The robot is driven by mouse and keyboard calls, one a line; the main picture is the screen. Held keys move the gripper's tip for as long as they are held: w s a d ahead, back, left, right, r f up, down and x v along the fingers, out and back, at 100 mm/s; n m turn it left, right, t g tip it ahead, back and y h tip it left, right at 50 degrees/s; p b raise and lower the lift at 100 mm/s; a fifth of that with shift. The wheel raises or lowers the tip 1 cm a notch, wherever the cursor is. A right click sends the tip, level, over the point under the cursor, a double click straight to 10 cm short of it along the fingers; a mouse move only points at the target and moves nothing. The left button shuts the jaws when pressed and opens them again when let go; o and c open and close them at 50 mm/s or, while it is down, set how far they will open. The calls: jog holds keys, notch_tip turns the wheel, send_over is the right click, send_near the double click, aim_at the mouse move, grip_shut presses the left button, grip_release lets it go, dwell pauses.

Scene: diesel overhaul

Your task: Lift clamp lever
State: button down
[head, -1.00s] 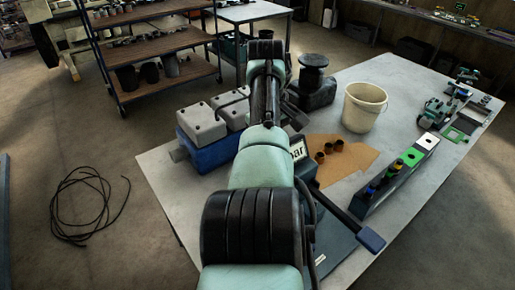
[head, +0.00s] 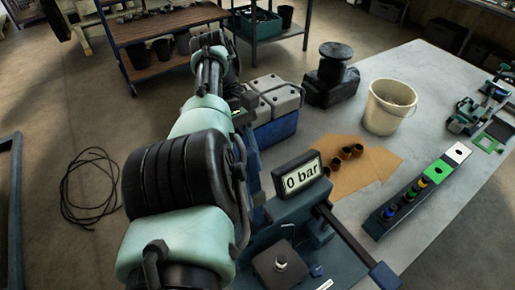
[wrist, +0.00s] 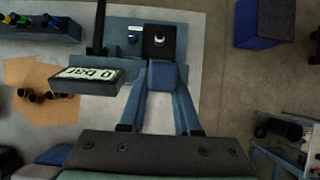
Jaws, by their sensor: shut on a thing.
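The test stand shows in the head view with its "0 bar" display (head: 300,178) and a dark block (head: 275,266) topped by a small metal nozzle. In the wrist view the display (wrist: 86,76) is at the left and the dark block (wrist: 160,42) is ahead of my gripper (wrist: 163,88). My gripper is shut on a blue piece (wrist: 163,74) beside the block, which looks like the clamp lever's grip. Its lower part is hidden. In the head view my arm hides the gripper and this piece. A separate long dark lever (head: 343,236) with a blue handle (head: 384,275) sticks out at the stand's right.
A cream bucket (head: 388,108), a brown sheet (head: 365,172) with dark cups, and a rack with coloured parts (head: 415,192) are on the grey table. A blue box (head: 272,125) with grey parts is behind the stand. A cable (head: 90,185) lies on the floor.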

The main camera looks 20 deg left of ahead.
jog(key=shift+s+d, duration=0.1)
jog(key=shift+d, duration=0.05)
jog(key=c, duration=0.6)
grip_release()
